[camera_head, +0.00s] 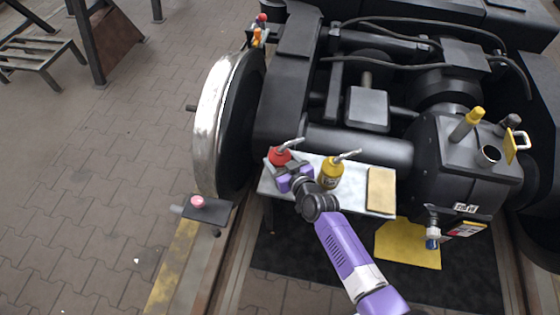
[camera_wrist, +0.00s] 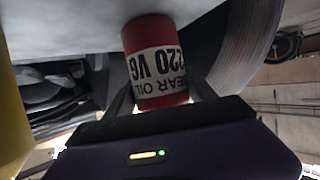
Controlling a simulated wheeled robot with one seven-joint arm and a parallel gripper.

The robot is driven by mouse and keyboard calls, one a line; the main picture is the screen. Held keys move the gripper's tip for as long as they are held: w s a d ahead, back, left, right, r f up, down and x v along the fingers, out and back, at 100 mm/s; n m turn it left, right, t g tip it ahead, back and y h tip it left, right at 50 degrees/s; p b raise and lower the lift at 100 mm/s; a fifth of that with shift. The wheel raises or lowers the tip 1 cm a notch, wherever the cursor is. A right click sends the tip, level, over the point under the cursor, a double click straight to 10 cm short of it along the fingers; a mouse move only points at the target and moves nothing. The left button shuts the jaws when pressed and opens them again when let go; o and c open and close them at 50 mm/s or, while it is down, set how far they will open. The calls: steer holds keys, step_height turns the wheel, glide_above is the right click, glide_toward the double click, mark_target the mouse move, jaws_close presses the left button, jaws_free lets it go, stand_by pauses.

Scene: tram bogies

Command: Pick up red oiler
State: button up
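The red oiler (camera_head: 280,155), with a slanted grey spout, stands at the left end of a light grey bench plate (camera_head: 355,202). My gripper (camera_head: 284,168) is right at it, on its near side. In the wrist view the red oiler (camera_wrist: 150,35) appears upside down, its white label reading "GEAR OIL 220 V6". The dark fingers of my gripper (camera_wrist: 161,90) lie on either side of its body. Whether they press on it is unclear. A yellow oiler (camera_head: 331,174) stands just right of my gripper; a yellow surface also shows at the wrist view's left edge (camera_wrist: 12,120).
A tan block (camera_head: 381,190) lies on the plate's right part. The large wheel (camera_head: 222,125) and dark bogie frame (camera_head: 285,90) stand close behind and left. A pink-red button (camera_head: 198,201) is at left. Open paved floor (camera_head: 110,150) lies farther left.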

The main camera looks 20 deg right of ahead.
steer(key=c, duration=1.1)
jaws_close()
steer(key=shift+r, duration=0.15)
